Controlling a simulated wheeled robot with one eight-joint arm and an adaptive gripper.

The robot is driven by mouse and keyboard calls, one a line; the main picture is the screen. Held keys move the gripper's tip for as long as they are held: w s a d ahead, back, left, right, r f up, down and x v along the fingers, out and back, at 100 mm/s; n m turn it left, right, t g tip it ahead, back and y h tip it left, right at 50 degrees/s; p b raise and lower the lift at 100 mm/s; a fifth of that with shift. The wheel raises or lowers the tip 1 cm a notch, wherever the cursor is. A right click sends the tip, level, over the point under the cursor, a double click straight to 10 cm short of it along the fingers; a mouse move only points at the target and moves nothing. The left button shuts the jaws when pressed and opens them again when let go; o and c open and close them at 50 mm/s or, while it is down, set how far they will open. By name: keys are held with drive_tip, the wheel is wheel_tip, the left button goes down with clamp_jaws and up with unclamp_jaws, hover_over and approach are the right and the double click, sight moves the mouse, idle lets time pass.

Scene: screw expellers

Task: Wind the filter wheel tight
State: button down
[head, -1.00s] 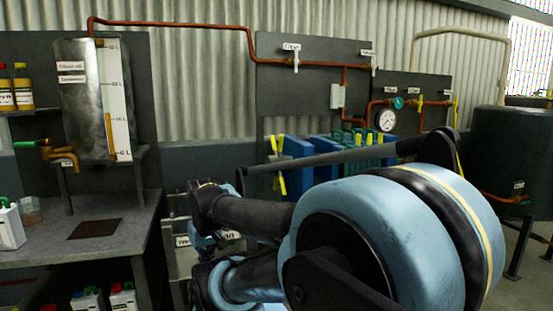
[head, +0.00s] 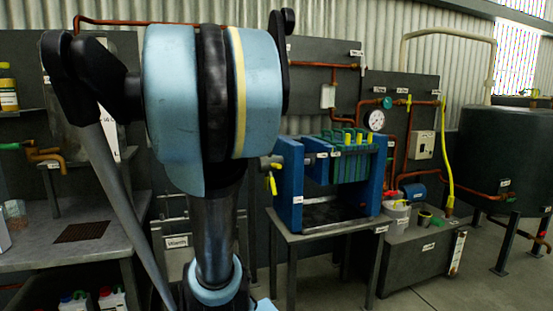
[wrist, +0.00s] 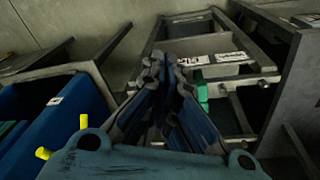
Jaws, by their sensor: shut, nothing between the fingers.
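The filter press (head: 290,185) stands on a grey stand in the head view, with blue end blocks and green plates (head: 345,158) between them. The filter wheel (head: 270,176), with yellow handles, is on the left end of the press, partly hidden by my arm. In the wrist view, the blue press (wrist: 60,108) is at the left and two yellow handles (wrist: 84,122) show beside it, left of my gripper. My gripper (wrist: 158,62) is shut and empty, its fingers apart from the handles. It is not visible in the head view.
A low metal frame with a labelled bin (wrist: 210,62) lies beyond my fingers. A grey bench (head: 85,240) stands at the left, a grey tub (head: 420,245) right of the press and a dark tank (head: 500,150) farther right. Copper pipes run along the wall panels.

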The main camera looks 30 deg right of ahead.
drive_tip(key=w+d+r+m+g, duration=0.1)
drive_tip(key=w+d+r+m, duration=0.25)
drive_tip(key=d+r, duration=0.4)
drive_tip(key=w+d+r+m+g, duration=0.1)
drive_tip(key=w+d+r+m, duration=0.3)
drive_tip(key=d, duration=0.7)
drive_tip(key=w+d+r+m+g, duration=0.1)
drive_tip(key=w+d+r+m, duration=0.2)
drive_tip(key=d+r+m, duration=0.35)
drive_tip(key=shift+n+h, duration=0.4)
drive_tip(key=shift+n, duration=0.3)
drive_tip(key=x, duration=0.4)
drive_tip(key=d+x, duration=0.1)
drive_tip(key=x, duration=0.4)
drive_tip(key=d+x, duration=0.1)
drive_tip(key=x, duration=0.4)
drive_tip(key=shift+s+r, duration=0.3)
